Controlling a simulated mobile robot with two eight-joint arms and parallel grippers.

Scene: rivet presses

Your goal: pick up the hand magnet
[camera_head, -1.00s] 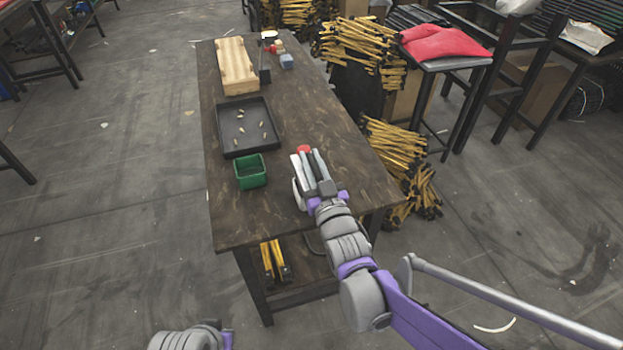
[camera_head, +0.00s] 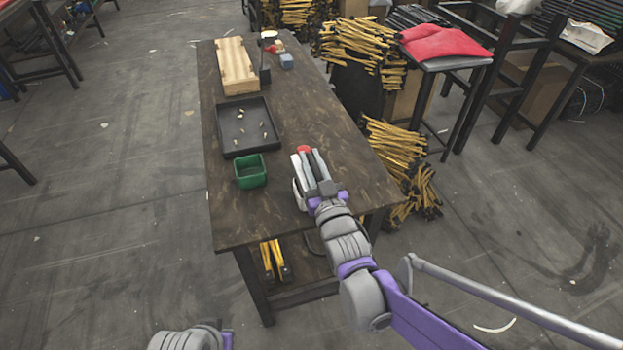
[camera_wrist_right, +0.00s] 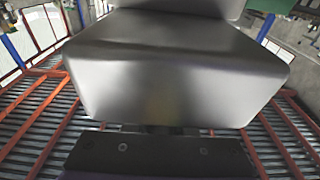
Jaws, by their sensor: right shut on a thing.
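The hand magnet shows as a small red end (camera_head: 304,149) at the tips of my right gripper, over the near part of the dark table. My right gripper (camera_head: 308,158) points away from me along the table and is shut on the hand magnet. The fingers hide most of it, and I cannot tell whether it touches the tabletop. The right wrist view is mostly filled by a blurred grey surface; the magnet cannot be made out there. My left gripper is out of view.
A green bin (camera_head: 251,172) stands left of my right gripper on the table (camera_head: 335,125). Behind it is a black tray (camera_head: 222,135) with several small brass-coloured pieces. The table's right side is clear.

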